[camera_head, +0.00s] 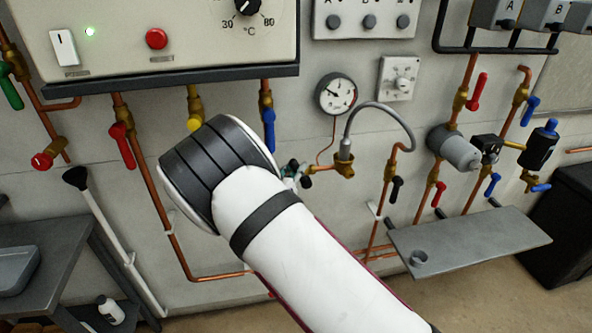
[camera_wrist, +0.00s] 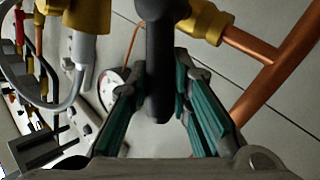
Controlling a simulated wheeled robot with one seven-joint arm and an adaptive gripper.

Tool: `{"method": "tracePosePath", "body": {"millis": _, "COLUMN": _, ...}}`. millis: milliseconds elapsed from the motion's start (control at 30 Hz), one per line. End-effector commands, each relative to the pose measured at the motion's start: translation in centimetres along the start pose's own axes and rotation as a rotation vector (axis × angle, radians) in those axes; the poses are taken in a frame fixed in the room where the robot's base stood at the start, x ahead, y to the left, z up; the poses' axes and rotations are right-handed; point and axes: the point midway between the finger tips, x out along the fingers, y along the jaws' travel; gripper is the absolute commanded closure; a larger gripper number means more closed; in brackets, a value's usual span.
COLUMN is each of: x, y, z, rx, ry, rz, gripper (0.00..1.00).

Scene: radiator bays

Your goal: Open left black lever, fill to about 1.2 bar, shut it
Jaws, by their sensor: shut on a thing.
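The left black lever (camera_wrist: 158,60) runs down the middle of the wrist view, between the teal finger pads of my gripper (camera_wrist: 160,88). My gripper is shut on it. In the head view my gripper (camera_head: 292,173) shows only partly behind my white and black arm, beside the brass valve (camera_head: 344,164) on the left end of the grey hose. The round pressure gauge (camera_head: 336,94) hangs above left of the hose; its dark needle shows, but I cannot read a value. The gauge also shows in the wrist view (camera_wrist: 112,88). The right black lever (camera_head: 396,189) hangs down.
The grey hose (camera_head: 385,108) arches right of the gauge. Red levers, a blue lever (camera_head: 269,130) and copper pipes line the wall around my arm. A grey shelf (camera_head: 470,240) juts out at lower right. A dark bench (camera_head: 50,255) stands at left.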

Motion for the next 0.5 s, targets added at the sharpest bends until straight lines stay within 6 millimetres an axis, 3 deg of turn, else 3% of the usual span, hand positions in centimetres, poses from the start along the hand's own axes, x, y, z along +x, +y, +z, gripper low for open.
{"method": "tracePosePath", "body": {"millis": 500, "x": 1.2, "y": 2.0, "z": -0.2, "rx": 0.259, "ry": -0.182, "rz": -0.076, "gripper": 1.00}}
